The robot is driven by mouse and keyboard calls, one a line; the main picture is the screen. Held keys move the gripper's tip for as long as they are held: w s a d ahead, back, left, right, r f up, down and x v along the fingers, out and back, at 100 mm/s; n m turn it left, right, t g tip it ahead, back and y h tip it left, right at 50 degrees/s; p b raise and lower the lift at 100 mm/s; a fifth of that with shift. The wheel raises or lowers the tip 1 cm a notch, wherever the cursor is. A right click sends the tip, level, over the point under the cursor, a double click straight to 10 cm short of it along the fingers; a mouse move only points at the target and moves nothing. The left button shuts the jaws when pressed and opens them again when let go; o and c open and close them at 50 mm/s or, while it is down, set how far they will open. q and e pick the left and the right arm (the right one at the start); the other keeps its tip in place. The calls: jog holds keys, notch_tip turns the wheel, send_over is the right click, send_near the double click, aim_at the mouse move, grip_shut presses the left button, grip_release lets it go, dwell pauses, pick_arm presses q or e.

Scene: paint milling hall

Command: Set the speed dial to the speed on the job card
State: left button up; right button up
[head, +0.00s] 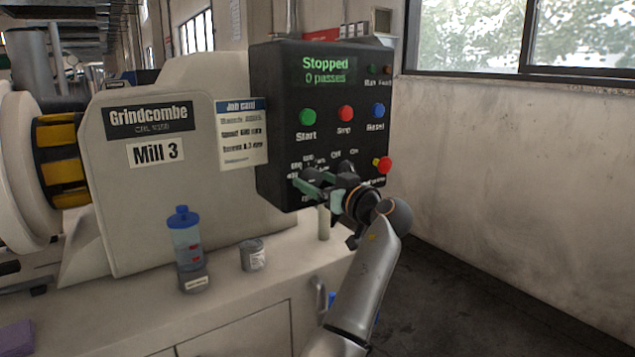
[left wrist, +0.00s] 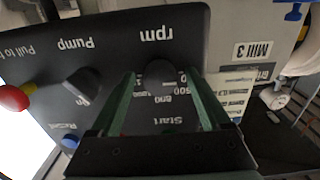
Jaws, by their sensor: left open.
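The dark speed dial (left wrist: 160,72), labelled rpm, is on the black control panel (head: 275,110). In the left wrist view the picture is upside down, and part of its number scale shows around it. My left gripper (left wrist: 160,84) is open, with its green fingers on either side of the dial. I cannot tell whether they touch it. In the head view my left gripper (head: 312,188) is at the panel's lower edge and hides the dial. The job card (head: 241,133) hangs left of the panel; its speed line is too blurred to read surely. My right gripper is not in view.
The panel display (head: 325,70) reads "Stopped, 0 passes". Start (head: 308,117), red (head: 346,113) and blue (head: 378,110) buttons sit above the dial. A pump knob (left wrist: 82,85) and red knob (head: 384,165) are beside it. A bottle (head: 187,250) and can (head: 252,255) stand below.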

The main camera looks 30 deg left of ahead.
pick_arm(q)
grip_shut()
dwell(0.5)
jog(key=shift+r+m+p, duration=0.1)
jog(key=shift+m+p, duration=0.65)
jog(key=shift+m, duration=0.05)
jog(key=shift+m+p, duration=0.6)
jog(key=shift+m, duration=0.2)
jog(key=m+p, duration=0.2)
jog(key=m, duration=0.1)
jog(key=shift+m+p, duration=0.75)
jog(key=shift+m, duration=0.55)
